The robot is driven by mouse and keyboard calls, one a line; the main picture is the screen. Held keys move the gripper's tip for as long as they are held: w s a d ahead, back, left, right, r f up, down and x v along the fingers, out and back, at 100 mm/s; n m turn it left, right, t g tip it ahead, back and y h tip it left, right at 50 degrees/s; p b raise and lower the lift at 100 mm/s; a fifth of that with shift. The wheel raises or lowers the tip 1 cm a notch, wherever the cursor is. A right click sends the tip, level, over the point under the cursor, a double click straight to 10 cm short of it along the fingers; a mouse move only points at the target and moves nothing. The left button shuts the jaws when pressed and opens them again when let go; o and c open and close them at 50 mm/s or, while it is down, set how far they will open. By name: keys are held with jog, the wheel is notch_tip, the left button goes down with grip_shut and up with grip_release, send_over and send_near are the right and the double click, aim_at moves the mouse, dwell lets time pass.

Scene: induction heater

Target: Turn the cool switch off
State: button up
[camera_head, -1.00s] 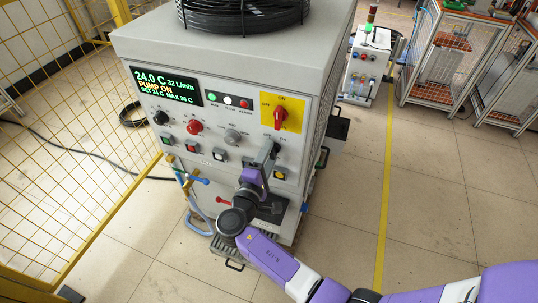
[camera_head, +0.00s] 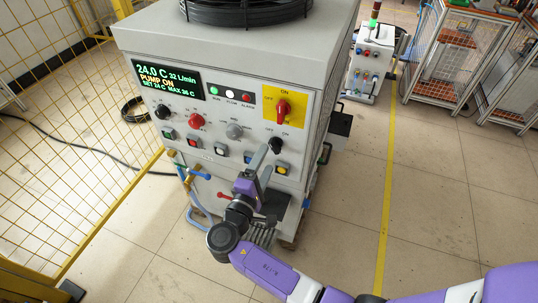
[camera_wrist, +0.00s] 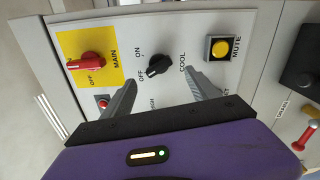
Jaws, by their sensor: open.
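The cool switch is a small black knob (camera_head: 275,144) on the grey panel, below the yellow plate with the red main switch (camera_head: 283,107). OFF is printed at its upper left and ON at its upper right in the head view. In the wrist view the cool knob (camera_wrist: 158,66) shows beside the word COOL, just beyond and between my fingertips. Its exact pointing direction is hard to tell. My gripper (camera_wrist: 159,82) is open and empty, one finger on each side of the knob's line. In the head view my gripper (camera_head: 262,158) is just in front of the panel, partly covering it.
A yellow mute button (camera_wrist: 221,50) sits close to the cool knob, and the red main switch (camera_wrist: 88,62) is on its other side. More knobs and buttons line the panel to the left.

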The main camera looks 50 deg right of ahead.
aim_at(274, 149)
jog(key=shift+v, duration=1.35)
jog(key=shift+w+d+r+n+b, duration=0.1)
jog(key=shift+w+d+n+b, duration=0.2)
jog(key=shift+d+n, duration=0.75)
jog(key=shift+w+d+r+n+b, duration=0.1)
jog(key=shift+w+d+n+b, duration=0.25)
jog(key=shift+d, duration=1.4)
jog(key=shift+w+d+n+b, duration=0.15)
jog(key=shift+w+d+n, duration=0.35)
jog(key=shift+d, duration=0.85)
jog(key=shift+s, duration=0.1)
